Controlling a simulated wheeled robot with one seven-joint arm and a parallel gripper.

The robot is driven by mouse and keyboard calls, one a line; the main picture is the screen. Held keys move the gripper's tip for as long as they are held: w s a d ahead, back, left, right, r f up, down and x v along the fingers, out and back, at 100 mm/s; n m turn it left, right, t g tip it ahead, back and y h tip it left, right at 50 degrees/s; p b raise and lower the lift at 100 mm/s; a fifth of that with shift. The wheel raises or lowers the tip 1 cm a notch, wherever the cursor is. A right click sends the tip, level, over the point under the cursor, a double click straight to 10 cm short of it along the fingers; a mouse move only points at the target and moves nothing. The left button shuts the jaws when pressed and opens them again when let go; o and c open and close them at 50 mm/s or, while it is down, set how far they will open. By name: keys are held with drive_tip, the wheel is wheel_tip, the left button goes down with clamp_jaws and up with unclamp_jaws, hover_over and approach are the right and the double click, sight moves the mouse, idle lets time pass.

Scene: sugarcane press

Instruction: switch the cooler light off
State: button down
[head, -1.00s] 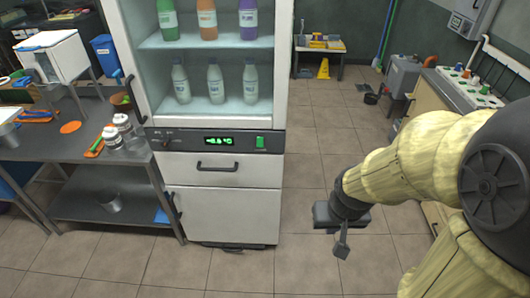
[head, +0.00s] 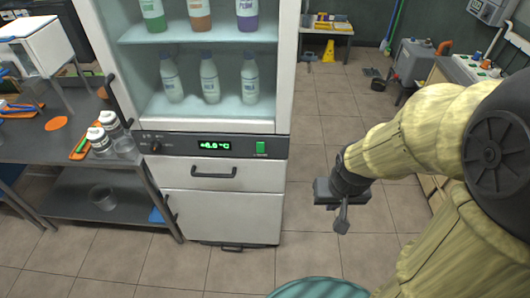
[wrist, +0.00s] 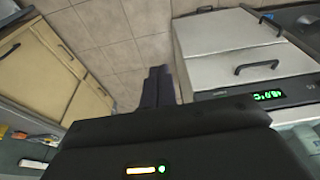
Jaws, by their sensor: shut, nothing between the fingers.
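The cooler (head: 222,215) is a tall white cabinet with a lit glass-front shelf section. Its dark control strip (head: 180,145) carries a green temperature display (head: 214,146), a green rocker switch (head: 261,148) at the right and a dark knob (head: 155,147) at the left. My gripper (head: 342,219) is to the right of the cooler, lower than the strip and apart from it. In the wrist view the fingers (wrist: 158,88) are together and empty, and the cooler's display (wrist: 267,96) shows at the right. The green switch is not clear in the wrist view.
A steel table (head: 60,150) with jars (head: 102,140) stands left of the cooler. Tiled floor lies open to its right. A teal round object (head: 318,288) shows at the bottom edge. A yellow wet-floor sign (head: 328,52) stands at the back.

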drive_tip(key=w+f+n+t+y+b, duration=0.1)
drive_tip(key=w+f+n+t+b, duration=0.5)
drive_tip(key=w+f+n+b, duration=0.45)
drive_tip(key=w+a+f+n+t+y+b, duration=0.1)
drive_tip(key=w+a+n+y+b, duration=0.1)
drive_tip(key=n, duration=0.5)
drive_tip(key=w+a+f+n+t+y+b, duration=0.1)
drive_tip(key=w+a+n+t+y+b, duration=0.1)
drive_tip(key=a+n+y+b, duration=0.3)
drive_tip(key=w+a+n+y, duration=0.1)
drive_tip(key=a+n+y, duration=0.1)
drive_tip(key=n+y, duration=0.1)
drive_tip(key=shift+a+f+t, duration=0.25)
drive_tip(key=shift+f+t, duration=0.05)
drive_tip(key=shift+f, duration=0.05)
